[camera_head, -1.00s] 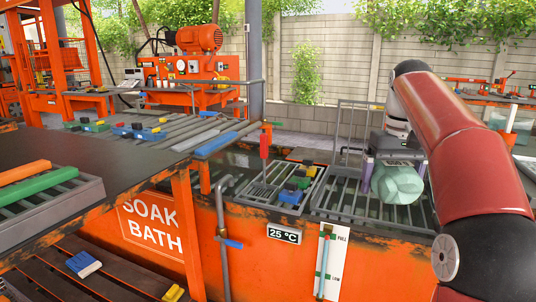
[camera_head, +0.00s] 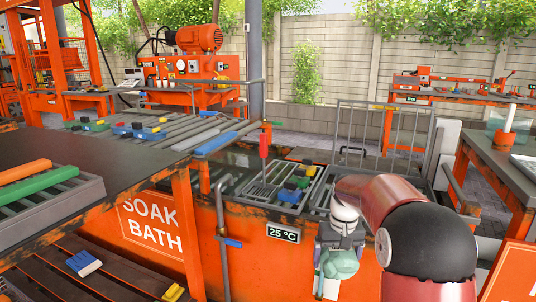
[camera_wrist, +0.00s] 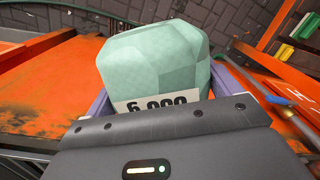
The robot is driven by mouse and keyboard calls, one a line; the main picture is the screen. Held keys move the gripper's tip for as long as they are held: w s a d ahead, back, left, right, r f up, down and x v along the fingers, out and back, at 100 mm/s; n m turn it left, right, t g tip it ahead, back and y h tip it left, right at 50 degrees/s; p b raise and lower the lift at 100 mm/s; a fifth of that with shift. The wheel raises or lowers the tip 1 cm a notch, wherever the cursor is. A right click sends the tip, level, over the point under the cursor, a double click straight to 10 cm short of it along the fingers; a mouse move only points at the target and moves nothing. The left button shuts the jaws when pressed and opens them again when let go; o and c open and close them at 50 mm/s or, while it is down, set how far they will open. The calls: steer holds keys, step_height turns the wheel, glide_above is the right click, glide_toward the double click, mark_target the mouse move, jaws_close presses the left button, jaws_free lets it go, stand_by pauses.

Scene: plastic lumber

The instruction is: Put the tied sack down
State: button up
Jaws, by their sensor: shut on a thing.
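The sack (camera_head: 340,263) is pale green and bulky, with a white label reading what looks like "6,000" in the wrist view (camera_wrist: 155,65). My gripper (camera_head: 340,250) is shut on it, with a purple finger on each side of the sack in the wrist view. The sack hangs in front of the orange soak bath's front wall, below the rim, in the head view. Its tie is not visible in either view.
The orange soak bath (camera_head: 262,262) has a grated top and a 25 °C sign (camera_head: 283,233). A grey pipe (camera_head: 222,215) runs down its front. Slatted boards (camera_head: 110,270) lie low at the left. A dark worktop (camera_head: 505,155) stands at the right.

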steer(key=s+a+f, duration=0.1)
steer(key=s+f, duration=0.3)
steer(key=f, duration=0.6)
steer(key=s+a+f, duration=0.2)
steer(key=s+f, duration=0.3)
steer(key=f, duration=0.5)
steer(key=shift+s+m, duration=0.2)
steer(key=shift+m, duration=0.1)
